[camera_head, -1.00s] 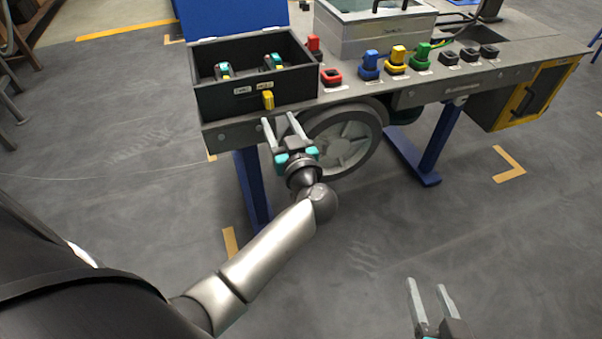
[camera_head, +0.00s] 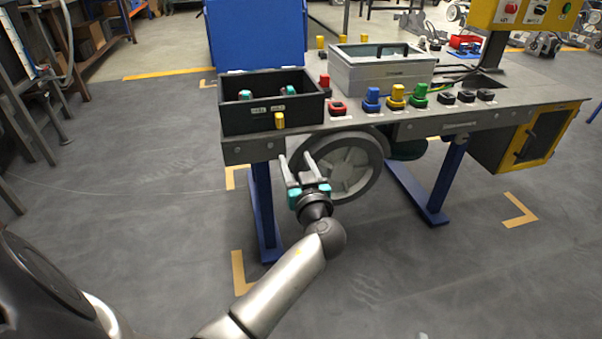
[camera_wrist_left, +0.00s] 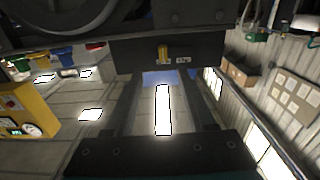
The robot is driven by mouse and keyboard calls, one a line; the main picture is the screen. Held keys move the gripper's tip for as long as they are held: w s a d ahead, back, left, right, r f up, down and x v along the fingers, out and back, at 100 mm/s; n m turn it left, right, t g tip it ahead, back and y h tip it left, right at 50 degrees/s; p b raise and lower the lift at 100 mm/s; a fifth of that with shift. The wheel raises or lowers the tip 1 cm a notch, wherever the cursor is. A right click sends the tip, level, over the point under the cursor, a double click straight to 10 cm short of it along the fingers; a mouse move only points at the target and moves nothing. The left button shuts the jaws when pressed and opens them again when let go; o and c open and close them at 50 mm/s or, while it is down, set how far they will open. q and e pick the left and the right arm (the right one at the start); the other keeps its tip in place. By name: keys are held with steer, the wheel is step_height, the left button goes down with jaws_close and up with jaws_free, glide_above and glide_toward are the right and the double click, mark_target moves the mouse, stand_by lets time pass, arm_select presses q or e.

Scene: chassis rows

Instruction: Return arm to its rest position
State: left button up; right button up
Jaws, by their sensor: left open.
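My left arm (camera_head: 285,285) reaches in from the bottom left of the head view. Its gripper (camera_head: 297,160) is open and empty, with both fingers pointing up toward the workbench edge. In the picture it lies just below the black bin (camera_head: 245,122) and overlaps the bench wheel (camera_head: 352,170). In the left wrist view the two dark fingers stand apart with nothing between them, below the bin's yellow latch (camera_wrist_left: 163,54). My right gripper does not show; only a tiny pale spot is at the bottom edge of the head view.
The workbench (camera_head: 390,122) carries a grey box (camera_head: 375,75) and blue, yellow and green connectors (camera_head: 397,97) along its front. Blue legs (camera_head: 450,180) and a yellow-framed cabinet (camera_head: 535,140) sit below. The floor in front is clear.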

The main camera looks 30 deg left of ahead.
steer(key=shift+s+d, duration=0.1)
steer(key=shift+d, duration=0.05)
arm_select(q)
steer(key=shift+f, duration=0.1)
stand_by(0.4)
